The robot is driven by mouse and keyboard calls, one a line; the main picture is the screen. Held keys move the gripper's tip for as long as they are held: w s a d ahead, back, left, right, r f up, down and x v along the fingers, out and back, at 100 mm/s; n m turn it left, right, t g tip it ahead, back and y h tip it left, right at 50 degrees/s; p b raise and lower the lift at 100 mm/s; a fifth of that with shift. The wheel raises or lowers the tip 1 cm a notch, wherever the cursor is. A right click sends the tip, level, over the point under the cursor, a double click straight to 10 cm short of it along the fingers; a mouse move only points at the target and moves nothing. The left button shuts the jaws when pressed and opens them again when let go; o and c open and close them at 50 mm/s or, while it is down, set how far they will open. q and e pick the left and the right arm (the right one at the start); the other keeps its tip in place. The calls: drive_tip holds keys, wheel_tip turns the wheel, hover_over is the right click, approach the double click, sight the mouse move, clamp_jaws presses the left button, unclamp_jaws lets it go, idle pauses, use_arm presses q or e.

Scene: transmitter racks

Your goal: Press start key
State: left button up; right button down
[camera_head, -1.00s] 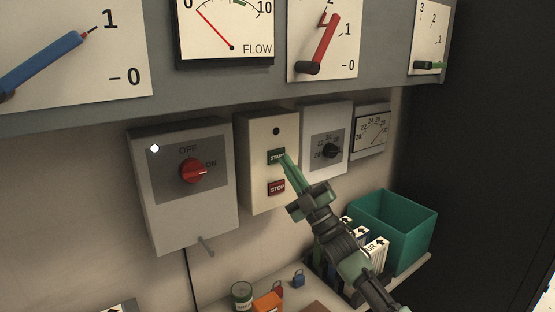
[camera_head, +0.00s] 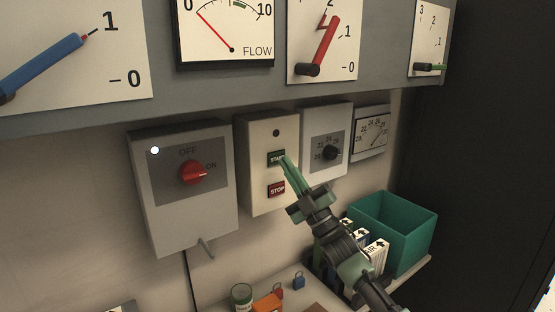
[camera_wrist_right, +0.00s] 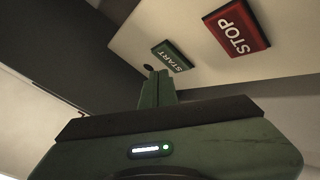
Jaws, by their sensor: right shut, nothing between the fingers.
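The green START key (camera_head: 275,158) is on the cream box (camera_head: 258,203) on the wall, above the red STOP key (camera_head: 277,189). My right gripper (camera_head: 284,160) is shut and empty, its green fingertips at the right edge of the START key in the head view. In the right wrist view the START key (camera_wrist_right: 171,56) shows just beyond the shut fingertips (camera_wrist_right: 157,74), and the STOP key (camera_wrist_right: 237,28) is at upper right. I cannot tell whether the tips touch the key. A dark round lamp (camera_head: 276,133) sits above the keys. My left gripper is not in view.
A grey box with a red OFF/ON knob (camera_head: 193,172) stands left, a grey dial box (camera_head: 326,168) right. A teal bin (camera_head: 408,231) and white binders (camera_head: 375,256) stand below right. Small padlocks (camera_head: 298,281) and a jar (camera_head: 241,296) lie on the shelf.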

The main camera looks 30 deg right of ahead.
drive_tip(key=shift+w, duration=0.15)
idle(0.8)
drive_tip(key=shift+w+b, duration=0.3)
drive_tip(key=shift+w+a+b, duration=0.1)
drive_tip(key=shift+w+b, duration=0.25)
drive_tip(key=shift+w, duration=0.05)
idle(0.6)
drive_tip(key=shift+s, duration=0.85)
drive_tip(key=shift+s+d+p, duration=0.15)
drive_tip(key=shift+s+p, duration=0.3)
drive_tip(key=shift+s, duration=0.8)
drive_tip(key=shift+s+d+p, duration=0.1)
drive_tip(key=shift+s+p, duration=0.35)
drive_tip(key=shift+s, duration=0.8)
